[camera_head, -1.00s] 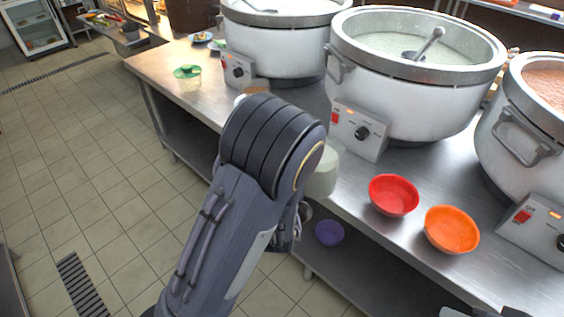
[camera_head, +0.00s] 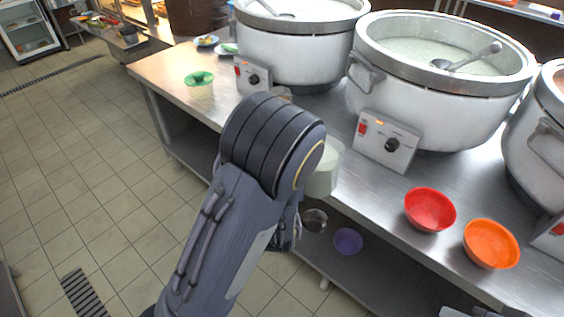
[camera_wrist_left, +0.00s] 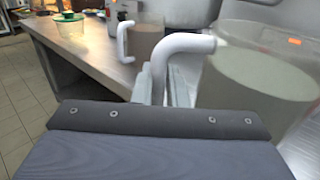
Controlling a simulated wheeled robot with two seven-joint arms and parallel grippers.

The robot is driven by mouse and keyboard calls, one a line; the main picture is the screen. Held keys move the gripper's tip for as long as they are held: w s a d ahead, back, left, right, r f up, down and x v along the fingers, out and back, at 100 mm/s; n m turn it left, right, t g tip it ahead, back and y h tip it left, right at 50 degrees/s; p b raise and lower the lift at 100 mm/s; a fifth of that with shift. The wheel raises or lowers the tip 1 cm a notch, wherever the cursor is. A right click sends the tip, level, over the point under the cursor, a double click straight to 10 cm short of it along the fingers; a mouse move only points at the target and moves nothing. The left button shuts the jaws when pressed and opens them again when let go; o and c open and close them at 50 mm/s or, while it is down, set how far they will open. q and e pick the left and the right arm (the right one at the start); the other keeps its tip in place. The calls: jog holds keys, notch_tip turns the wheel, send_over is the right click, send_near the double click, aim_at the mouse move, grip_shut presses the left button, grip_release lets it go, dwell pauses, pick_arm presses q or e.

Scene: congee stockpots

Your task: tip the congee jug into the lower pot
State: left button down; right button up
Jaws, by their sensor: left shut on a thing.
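The congee jug (camera_head: 326,170) is pale and partly hidden behind my left arm, at the counter's front edge. In the left wrist view the jug (camera_wrist_left: 262,78) is see-through, with pale congee in it and a thick white handle (camera_wrist_left: 190,43). My left gripper (camera_wrist_left: 175,85) is shut on that handle; the jug looks about upright. In the head view the fingers are hidden by the arm. Large white pots stand on the counter: a middle one (camera_head: 425,100) with pale congee and a ladle, and one behind it (camera_head: 300,50). I cannot tell which is the lower pot.
A red bowl (camera_head: 430,210) and an orange bowl (camera_head: 491,245) sit near the counter's front edge. A purple bowl (camera_head: 347,241) and a metal vessel (camera_head: 314,220) are lower down. A second jug (camera_wrist_left: 143,42) and a green-lidded tub (camera_head: 199,82) stand on the counter. Floor at left is clear.

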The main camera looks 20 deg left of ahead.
pick_arm(q)
jog(key=shift+d+r+p, duration=0.35)
jog(key=shift+r+p, duration=0.1)
jog(key=shift+r, duration=0.4)
jog(key=shift+a+r+p, duration=0.15)
jog(key=shift+r+p, duration=0.6)
notch_tip(320, 180, up, 7)
jog(key=p, duration=0.6)
jog(key=shift+f+p, duration=0.15)
jog(key=shift+p, duration=0.2)
jog(key=shift+f+b, duration=0.35)
jog(key=shift+f, duration=0.1)
jog(key=shift+r, duration=0.1)
